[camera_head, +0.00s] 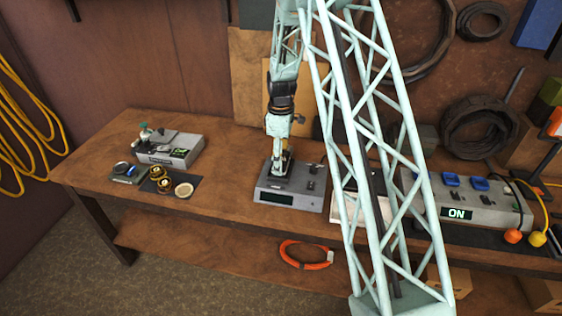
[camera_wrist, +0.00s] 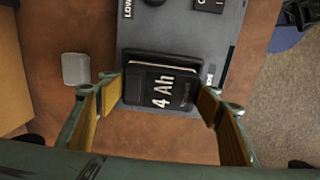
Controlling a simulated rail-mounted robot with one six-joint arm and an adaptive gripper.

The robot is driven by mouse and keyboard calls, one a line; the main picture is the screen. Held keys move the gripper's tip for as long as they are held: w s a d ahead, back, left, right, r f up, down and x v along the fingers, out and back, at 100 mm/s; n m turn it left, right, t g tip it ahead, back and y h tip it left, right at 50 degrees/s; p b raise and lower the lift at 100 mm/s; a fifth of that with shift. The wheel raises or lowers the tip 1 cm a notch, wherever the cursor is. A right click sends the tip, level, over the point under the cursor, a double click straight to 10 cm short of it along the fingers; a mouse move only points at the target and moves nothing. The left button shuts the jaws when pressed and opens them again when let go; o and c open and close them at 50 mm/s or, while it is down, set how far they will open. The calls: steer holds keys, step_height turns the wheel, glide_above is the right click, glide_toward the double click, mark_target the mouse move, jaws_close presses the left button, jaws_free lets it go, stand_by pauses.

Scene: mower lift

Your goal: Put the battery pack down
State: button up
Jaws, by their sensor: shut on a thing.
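My gripper (camera_head: 281,158) points down over a grey bench device (camera_head: 291,198) with a dark display on its front. In the wrist view my gripper's two fingers (camera_wrist: 163,84) stand on either side of a black battery pack (camera_wrist: 162,95) marked "4 Ah" and are shut on it. The pack is at the near end of the grey device (camera_wrist: 185,35), over a dark rectangular part of its top. I cannot tell whether the pack rests on it or is held just above. In the head view the pack is mostly hidden by my gripper.
To the left stand another grey device (camera_head: 170,152), small brass-coloured weights or cups (camera_head: 164,186) and a dark mat. To the right a power box (camera_head: 485,208) shows "ON". An orange coil (camera_head: 303,262) lies on the lower shelf. My lattice column blocks part of the bench.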

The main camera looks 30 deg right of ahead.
steer(key=shift+f, duration=0.25)
stand_by(0.3)
steer(key=o, duration=1.1)
steer(key=shift+r, duration=0.1)
step_height(320, 180, up, 12)
steer(key=shift+r, duration=0.25)
stand_by(0.7)
